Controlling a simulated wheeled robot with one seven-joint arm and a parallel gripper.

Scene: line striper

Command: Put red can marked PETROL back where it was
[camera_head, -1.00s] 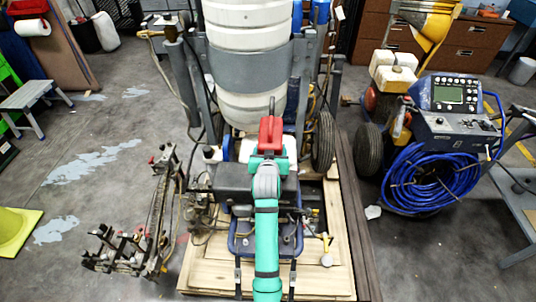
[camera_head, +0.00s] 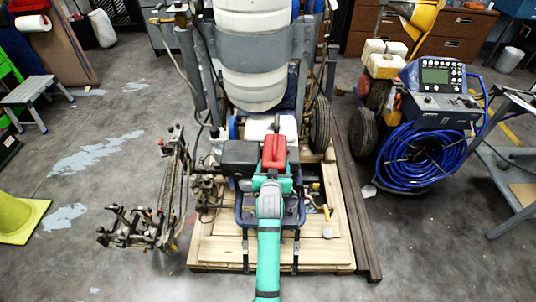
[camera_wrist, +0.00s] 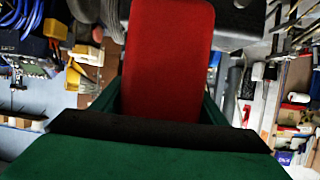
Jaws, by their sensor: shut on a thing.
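The red can (camera_head: 274,152) shows in the head view at the end of my green arm, in front of the striper machine's engine. No marking on it is readable. My gripper (camera_head: 272,178) is shut on it. In the wrist view the can (camera_wrist: 167,60) rises as a red block from between the dark green jaws (camera_wrist: 165,112). The can's lower part is hidden by the gripper. I cannot tell whether the can touches the machine.
The line striper with stacked white tanks (camera_head: 253,60) stands on a wooden pallet (camera_head: 220,250). A dark engine box (camera_head: 240,157) is just left of the can. A blue hose coil (camera_head: 425,155) is at right, a yellow cone (camera_head: 15,215) at left. Grey floor (camera_head: 110,200) is open at left.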

